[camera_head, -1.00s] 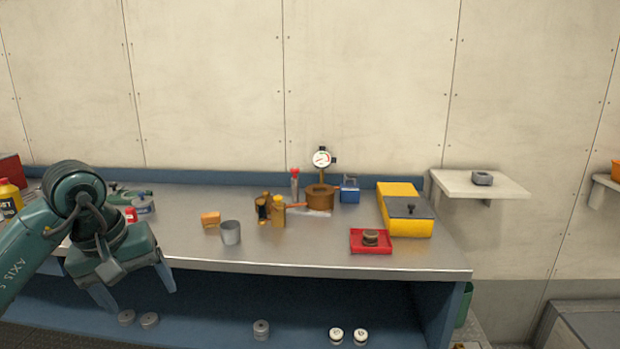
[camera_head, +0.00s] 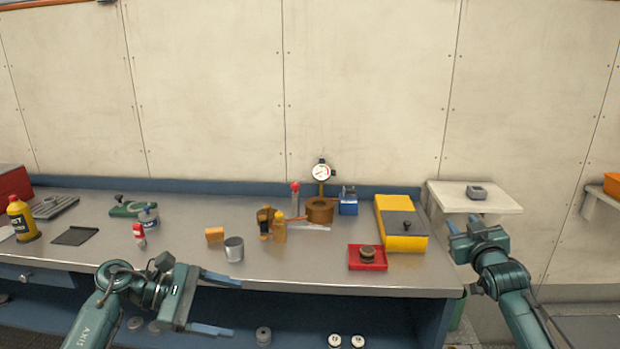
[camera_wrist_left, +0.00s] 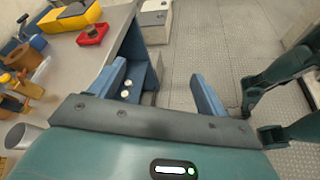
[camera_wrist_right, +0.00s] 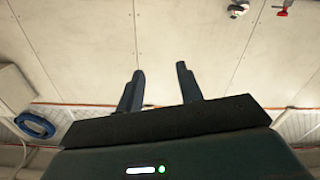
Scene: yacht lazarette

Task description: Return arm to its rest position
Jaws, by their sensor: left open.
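My left gripper (camera_head: 225,305) is open and empty at the bench's front edge, pointing right in the head view. Its two blue fingers stand wide apart in the left wrist view (camera_wrist_left: 160,92), with floor and lower shelf beyond them. My right gripper (camera_head: 462,226) is raised near the bench's right end, in front of the small white wall shelf. In the right wrist view its fingers (camera_wrist_right: 158,90) are apart with nothing between them, facing the pale wall panels.
The steel bench (camera_head: 310,272) holds a grey cup (camera_head: 234,250), an orange sponge (camera_head: 214,235), a red tray (camera_head: 367,265) and a yellow box (camera_head: 405,243). A white wall shelf (camera_head: 490,207) carries a small grey block (camera_head: 476,192). Several round pieces lie on the lower shelf.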

